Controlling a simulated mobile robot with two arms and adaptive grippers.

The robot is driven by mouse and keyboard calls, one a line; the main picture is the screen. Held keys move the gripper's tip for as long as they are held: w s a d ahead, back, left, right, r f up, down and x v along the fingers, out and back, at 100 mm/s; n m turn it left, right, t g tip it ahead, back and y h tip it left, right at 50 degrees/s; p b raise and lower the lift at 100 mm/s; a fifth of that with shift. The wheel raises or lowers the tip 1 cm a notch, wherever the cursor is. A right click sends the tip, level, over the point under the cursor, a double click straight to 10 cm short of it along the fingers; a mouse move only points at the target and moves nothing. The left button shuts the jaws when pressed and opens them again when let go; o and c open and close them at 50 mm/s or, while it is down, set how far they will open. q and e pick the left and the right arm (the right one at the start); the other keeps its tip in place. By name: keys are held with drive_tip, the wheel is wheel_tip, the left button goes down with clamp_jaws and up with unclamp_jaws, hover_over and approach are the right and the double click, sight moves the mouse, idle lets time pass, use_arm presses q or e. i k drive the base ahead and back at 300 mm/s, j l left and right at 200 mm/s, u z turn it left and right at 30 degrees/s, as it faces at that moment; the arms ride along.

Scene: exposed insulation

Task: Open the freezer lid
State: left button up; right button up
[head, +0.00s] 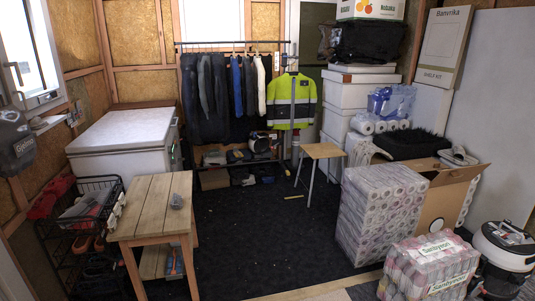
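The white chest freezer (125,145) stands against the left wall, in the back left part of the room. Its flat white lid (125,128) is closed. The front of the freezer is partly hidden by the wooden table. Neither of my grippers shows in the head view.
A wooden table (150,205) with a small grey item on it stands in front of the freezer. A black wire rack (85,215) is to its left. A clothes rack (232,90) and small stool (322,152) are behind. Wrapped rolls (375,210) fill the right. Dark middle floor (265,235) is clear.

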sight(149, 128)
drive_tip(key=i, duration=2.2)
drive_tip(key=i+l+u, duration=0.1)
drive_tip(key=i+u, duration=0.3)
drive_tip(key=i+l+u, duration=0.4)
drive_tip(key=i, duration=0.2)
drive_tip(key=i+l+u, duration=0.9)
drive_tip(key=u, duration=0.35)
drive_tip(key=i+l+u, duration=0.5)
drive_tip(key=l, duration=0.25)
drive_tip(key=l+u, duration=0.25)
drive_tip(key=i+l, duration=0.05)
drive_tip(key=l, duration=0.05)
